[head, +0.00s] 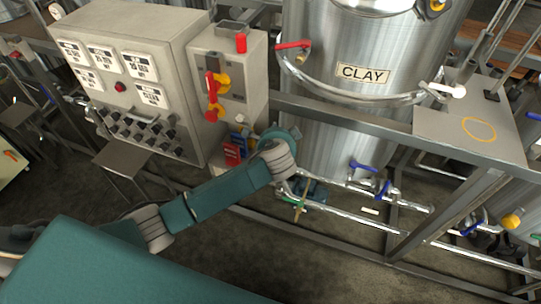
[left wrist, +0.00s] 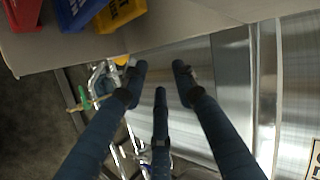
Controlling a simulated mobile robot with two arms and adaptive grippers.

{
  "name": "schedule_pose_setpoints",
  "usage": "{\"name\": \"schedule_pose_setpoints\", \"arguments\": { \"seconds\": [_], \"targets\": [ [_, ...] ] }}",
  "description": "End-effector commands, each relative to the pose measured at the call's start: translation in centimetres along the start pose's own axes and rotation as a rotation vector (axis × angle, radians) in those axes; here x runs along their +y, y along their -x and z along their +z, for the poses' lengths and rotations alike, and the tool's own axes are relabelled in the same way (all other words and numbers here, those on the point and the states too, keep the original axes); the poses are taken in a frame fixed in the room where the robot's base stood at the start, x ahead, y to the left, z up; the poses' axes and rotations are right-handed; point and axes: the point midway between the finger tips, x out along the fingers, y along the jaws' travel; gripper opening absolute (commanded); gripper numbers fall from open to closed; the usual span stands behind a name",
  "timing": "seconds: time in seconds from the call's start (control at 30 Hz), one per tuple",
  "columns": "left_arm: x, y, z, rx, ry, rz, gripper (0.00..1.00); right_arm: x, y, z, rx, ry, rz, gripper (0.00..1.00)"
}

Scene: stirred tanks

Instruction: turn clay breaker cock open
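The tank labelled CLAY (head: 340,110) stands at upper middle in the head view; its steel wall (left wrist: 232,60) fills the right of the left wrist view. A red lever (head: 293,45) sticks out of its left side. Below it are pipes with blue valve handles (head: 383,190) and a small green handle (head: 290,203). A green handle (left wrist: 84,104) also shows in the left wrist view, left of my fingers. No label shows which one is the breaker cock. My left gripper (left wrist: 160,76) is open and empty, its three fingers apart, beside the tank. My right gripper is out of view.
A grey control cabinet (head: 180,50) with a red-and-yellow switch (head: 213,83) stands left of the tank. Red (head: 232,155) and blue bins sit close to my left wrist. A steel frame rail (head: 345,118) crosses before the tank.

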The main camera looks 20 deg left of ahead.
Motion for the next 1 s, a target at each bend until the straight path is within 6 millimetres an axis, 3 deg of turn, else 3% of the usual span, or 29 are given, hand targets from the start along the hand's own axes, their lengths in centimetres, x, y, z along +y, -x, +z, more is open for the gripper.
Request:
{"name": "schedule_pose_setpoints", "arguments": {
  "seconds": [0.2,0.4,0.87,1.0],
  "targets": [
    [4.0,-1.6,1.2,-0.005,0.036,0.061,0.28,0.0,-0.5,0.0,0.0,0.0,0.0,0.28],
    [6.4,-2.4,1.9,-0.006,0.06,0.099,0.28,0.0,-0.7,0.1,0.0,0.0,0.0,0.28],
    [7.4,-2.7,2.2,-0.008,0.072,0.115,0.28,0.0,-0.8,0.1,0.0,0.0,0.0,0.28],
    [7.4,-2.7,2.2,-0.008,0.072,0.114,0.28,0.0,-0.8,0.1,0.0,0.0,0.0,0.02]
  ]
}}
